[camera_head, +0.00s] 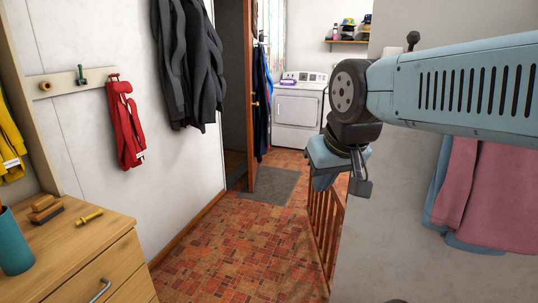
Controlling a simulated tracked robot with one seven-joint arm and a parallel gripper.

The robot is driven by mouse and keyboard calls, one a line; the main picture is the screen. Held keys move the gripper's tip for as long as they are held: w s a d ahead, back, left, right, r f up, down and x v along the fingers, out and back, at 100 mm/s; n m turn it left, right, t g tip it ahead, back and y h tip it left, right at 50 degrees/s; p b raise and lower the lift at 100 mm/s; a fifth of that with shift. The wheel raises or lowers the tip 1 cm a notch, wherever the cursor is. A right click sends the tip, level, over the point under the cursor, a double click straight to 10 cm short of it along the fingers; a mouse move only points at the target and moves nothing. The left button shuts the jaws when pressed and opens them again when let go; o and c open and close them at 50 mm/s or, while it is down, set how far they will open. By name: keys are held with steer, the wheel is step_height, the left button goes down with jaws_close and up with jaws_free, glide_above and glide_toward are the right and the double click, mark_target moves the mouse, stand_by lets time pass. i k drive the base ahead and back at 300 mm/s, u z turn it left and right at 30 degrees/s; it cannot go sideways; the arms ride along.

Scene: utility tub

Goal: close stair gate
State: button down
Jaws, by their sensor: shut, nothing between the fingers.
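The stair gate (325,228), a brown wooden gate with upright slats, stands at the right of the passage, beside the edge of the white wall. I see it at a steep slant. Its upper far part is hidden behind my gripper (326,180), and its latch and hinges cannot be made out. My gripper hangs from my blue arm at the gate's top, partly hidden by my own wrist. It is shut with nothing in it. I cannot tell whether it touches the gate.
The tiled floor (225,245) is clear in the middle, with a grey mat (268,187) farther back. A wooden dresser (85,250) stands front left. The white wall (400,245) with hanging towels (485,195) is close on the right. A white washer (298,108) stands at the back.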

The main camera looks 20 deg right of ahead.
mark_target(336, 196)
steer(key=u, duration=0.5)
steer(key=i, duration=2.1)
steer(key=z, duration=0.6)
steer(key=k, duration=0.75)
steer(key=z, duration=0.2)
steer(key=i, duration=0.75)
steer(key=u, duration=0.15)
